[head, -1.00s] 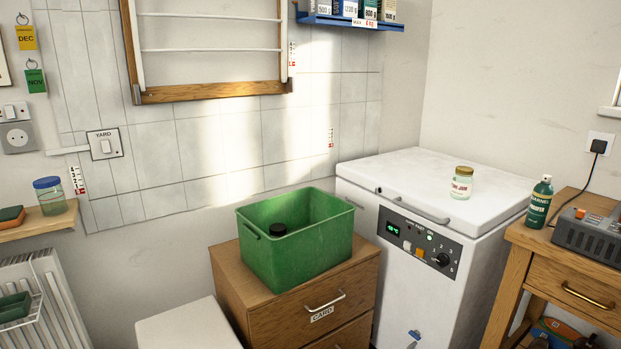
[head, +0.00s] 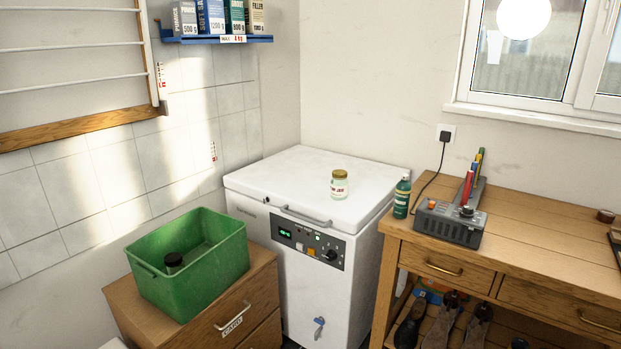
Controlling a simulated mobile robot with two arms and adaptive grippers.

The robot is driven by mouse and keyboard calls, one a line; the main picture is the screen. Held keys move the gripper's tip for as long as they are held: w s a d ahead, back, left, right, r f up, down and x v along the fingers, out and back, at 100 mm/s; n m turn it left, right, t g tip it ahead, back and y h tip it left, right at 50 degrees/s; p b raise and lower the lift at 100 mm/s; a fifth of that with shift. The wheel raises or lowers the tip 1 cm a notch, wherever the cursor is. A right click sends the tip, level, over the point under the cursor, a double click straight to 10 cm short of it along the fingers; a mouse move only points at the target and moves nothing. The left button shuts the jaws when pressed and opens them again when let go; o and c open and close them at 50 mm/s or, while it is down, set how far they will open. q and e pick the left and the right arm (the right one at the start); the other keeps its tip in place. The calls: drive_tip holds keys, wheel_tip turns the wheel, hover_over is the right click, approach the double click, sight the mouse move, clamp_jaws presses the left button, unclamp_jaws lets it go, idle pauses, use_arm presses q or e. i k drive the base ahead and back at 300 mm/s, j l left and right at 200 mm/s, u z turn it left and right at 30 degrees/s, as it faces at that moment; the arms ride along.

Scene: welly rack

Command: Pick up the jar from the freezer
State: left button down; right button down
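The jar (head: 339,185) is small, of clear or pale glass, with a gold-brown lid and a label with red print. It stands upright on the closed white lid of the chest freezer (head: 290,200), right of the lid's middle. The freezer has a grey handle at the front edge of its lid and a dark control panel (head: 308,247) with a green display on its front. Neither of my grippers shows in the head view.
A green crate (head: 215,262) with a black-capped thing inside stands on a wooden drawer cabinet (head: 262,285) left of the freezer. At right, a wooden bench (head: 540,260) holds a green bottle (head: 402,197) and a grey device (head: 450,222). A blue shelf (head: 215,39) hangs above.

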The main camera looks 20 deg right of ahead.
sight(339, 188)
drive_tip(key=i+l+z, duration=0.2)
drive_tip(key=i, duration=0.3)
drive_tip(key=i+l+z, duration=0.15)
drive_tip(key=i+l, duration=0.15)
drive_tip(key=i, duration=0.2)
drive_tip(key=i+l+z, duration=0.2)
drive_tip(key=i, duration=0.3)
drive_tip(key=j, duration=0.1)
